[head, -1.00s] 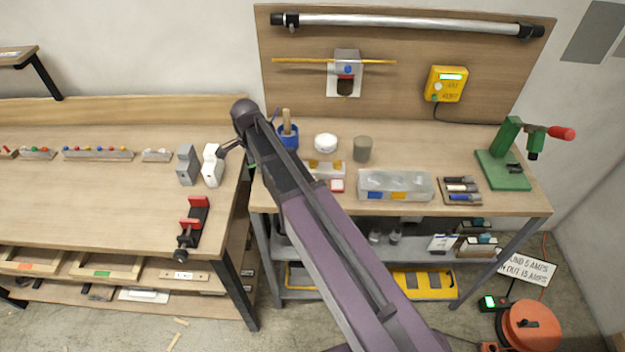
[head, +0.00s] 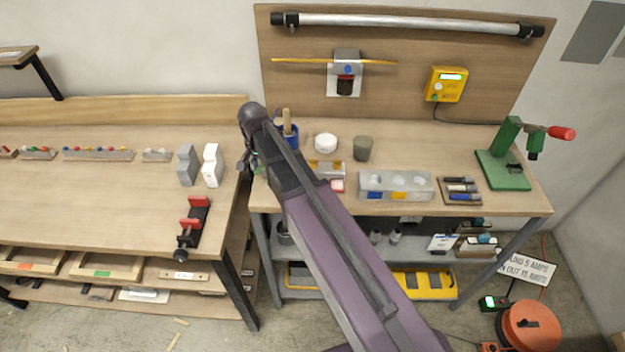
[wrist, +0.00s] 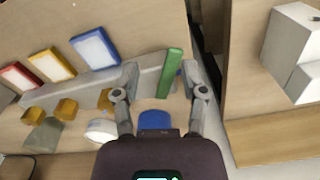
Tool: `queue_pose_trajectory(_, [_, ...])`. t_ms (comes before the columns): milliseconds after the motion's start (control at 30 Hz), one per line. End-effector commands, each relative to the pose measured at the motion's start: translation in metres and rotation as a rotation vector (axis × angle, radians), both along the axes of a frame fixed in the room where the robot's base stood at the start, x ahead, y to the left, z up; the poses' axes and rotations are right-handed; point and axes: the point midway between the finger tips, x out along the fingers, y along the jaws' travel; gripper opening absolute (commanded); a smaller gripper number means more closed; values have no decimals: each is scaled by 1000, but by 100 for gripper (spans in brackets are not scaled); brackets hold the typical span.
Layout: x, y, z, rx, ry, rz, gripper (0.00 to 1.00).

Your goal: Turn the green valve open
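The green valve handle (wrist: 171,73) is a narrow, flat bar in the wrist view, rising from a long grey block (wrist: 145,88) with brass-coloured fittings. My gripper (wrist: 160,74) is open, with one finger on each side of the handle. The handle is nearer the right finger; I cannot tell whether they touch. In the head view my gripper (head: 246,163) is at the left edge of the right-hand bench, and my arm hides most of the valve there.
Blue (wrist: 95,48), yellow (wrist: 53,65) and red (wrist: 19,76) framed plates lie beside the block. A blue cup (head: 287,140), a white round pot (head: 325,143) and a clear-topped box (head: 396,185) stand on the bench. A gap separates it from the left bench (head: 90,200).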

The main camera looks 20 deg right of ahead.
Motion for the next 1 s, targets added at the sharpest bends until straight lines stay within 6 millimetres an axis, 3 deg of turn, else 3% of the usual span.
queue_pose_trajectory(367, [-5,-9,0,0,0,234,54])
queue_pose_trajectory(1000, [-4,-9,57,0,0,242,54])
